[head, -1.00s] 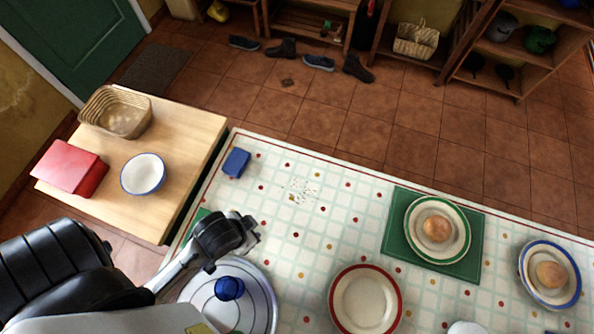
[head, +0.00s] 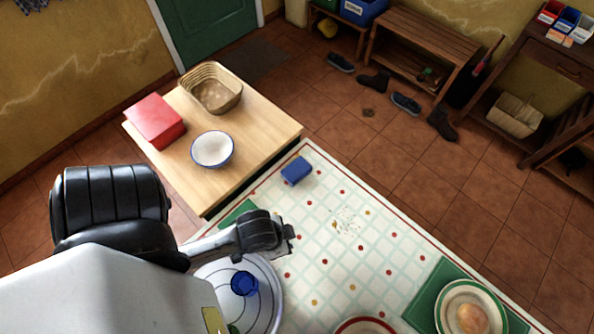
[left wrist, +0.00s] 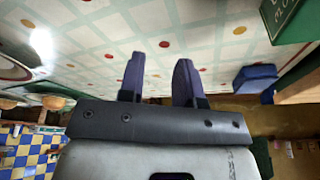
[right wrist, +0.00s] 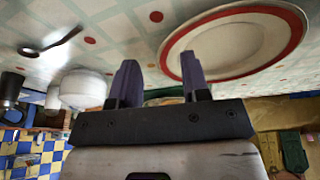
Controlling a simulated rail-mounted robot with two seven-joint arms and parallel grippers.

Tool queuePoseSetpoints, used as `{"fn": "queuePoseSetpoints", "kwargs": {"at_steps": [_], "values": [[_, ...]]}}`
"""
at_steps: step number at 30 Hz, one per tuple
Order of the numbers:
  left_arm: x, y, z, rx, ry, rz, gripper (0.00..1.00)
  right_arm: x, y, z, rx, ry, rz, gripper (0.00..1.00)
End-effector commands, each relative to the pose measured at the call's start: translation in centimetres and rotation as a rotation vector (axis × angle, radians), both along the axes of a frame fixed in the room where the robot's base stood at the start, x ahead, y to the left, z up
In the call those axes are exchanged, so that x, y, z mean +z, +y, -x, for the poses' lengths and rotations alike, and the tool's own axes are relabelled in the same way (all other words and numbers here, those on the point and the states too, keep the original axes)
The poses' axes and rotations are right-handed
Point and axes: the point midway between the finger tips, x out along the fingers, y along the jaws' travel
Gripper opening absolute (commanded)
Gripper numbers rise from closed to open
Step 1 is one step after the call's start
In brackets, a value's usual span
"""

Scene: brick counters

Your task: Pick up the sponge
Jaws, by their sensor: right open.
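The blue sponge (head: 296,170) lies on the checked tablecloth near the counter's far left corner. It also shows at the right in the left wrist view (left wrist: 255,78). My left gripper (head: 288,238) is over the counter on the near side of the sponge, apart from it. In the left wrist view my left gripper (left wrist: 158,68) has its two fingers apart with nothing between them. My right gripper (right wrist: 160,72) is open and empty near a red-rimmed plate (right wrist: 232,45). It is not in the head view.
Crumbs (head: 347,222) lie right of the sponge. A round tray (head: 268,300) with a blue cup (head: 244,284) is below my left gripper. A wooden table (head: 262,150) at left holds a basket (head: 212,110), white bowl (head: 212,149) and red box (head: 155,120).

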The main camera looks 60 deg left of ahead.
Motion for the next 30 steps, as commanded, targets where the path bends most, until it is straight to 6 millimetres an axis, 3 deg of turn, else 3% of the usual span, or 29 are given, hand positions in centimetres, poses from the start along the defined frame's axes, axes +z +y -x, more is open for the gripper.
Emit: {"fn": "queuePoseSetpoints", "kwargs": {"at_steps": [3, 22, 30], "values": [[0.00, 0.00, 0.00, 0.000, 0.000, 0.000, 0.31, 0.00, -0.03, -0.01, 0.001, 0.000, 0.001, 0.43], [-0.01, 0.00, 0.00, 0.000, 0.000, 0.000, 0.92, 0.02, 0.24, -0.02, -0.006, -0.001, -0.008, 0.43], [0.13, 0.00, -0.19, 0.000, -0.004, 0.001, 0.94, 0.10, 0.28, -0.02, -0.006, -0.001, -0.010, 0.43]]}}
